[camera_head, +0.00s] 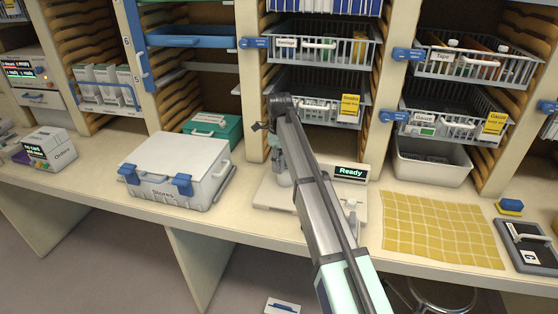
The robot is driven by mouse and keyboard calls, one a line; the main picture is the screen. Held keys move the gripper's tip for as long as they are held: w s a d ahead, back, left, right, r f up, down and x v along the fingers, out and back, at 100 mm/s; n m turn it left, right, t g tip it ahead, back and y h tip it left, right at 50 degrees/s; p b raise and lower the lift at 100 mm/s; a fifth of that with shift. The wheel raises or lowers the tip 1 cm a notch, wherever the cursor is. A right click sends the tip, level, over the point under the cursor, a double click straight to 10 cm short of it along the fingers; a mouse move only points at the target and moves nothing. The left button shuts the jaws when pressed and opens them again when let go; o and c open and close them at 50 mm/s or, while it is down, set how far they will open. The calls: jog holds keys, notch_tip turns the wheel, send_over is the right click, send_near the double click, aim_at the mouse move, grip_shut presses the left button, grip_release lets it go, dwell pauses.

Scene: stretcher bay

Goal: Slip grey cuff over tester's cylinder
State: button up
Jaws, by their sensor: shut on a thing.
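The tester (268,196) is a pale flat unit on the counter with a dark screen (350,172) that reads "Ready". My arm crosses in front of it and hides its middle. My gripper (281,165) points down over the tester's left part, mostly hidden behind my own wrist and forearm. It is shut on a small grey thing (284,179), which looks like the grey cuff. I cannot tell whether the cuff is around the cylinder, above it or beside it. A small upright grey fitting (352,213) stands at the tester's right end.
A white "Stores" case (178,172) with blue latches stands left of the tester, with a teal box (213,132) behind it. A yellow checked mat (440,230) lies to the right. Wire baskets (318,105) hang above the counter. A dark clipboard-like board (530,248) lies far right.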

jog(key=shift+f, duration=0.1)
jog(key=shift+f, duration=0.7)
jog(key=shift+r, duration=0.15)
jog(key=shift+r, duration=0.7)
jog(key=shift+p, duration=0.55)
jog(key=shift+f, duration=0.15)
dwell(0.7)
jog(key=shift+f+b, duration=0.35)
jog(key=shift+f, duration=0.4)
jog(key=shift+r, duration=0.1)
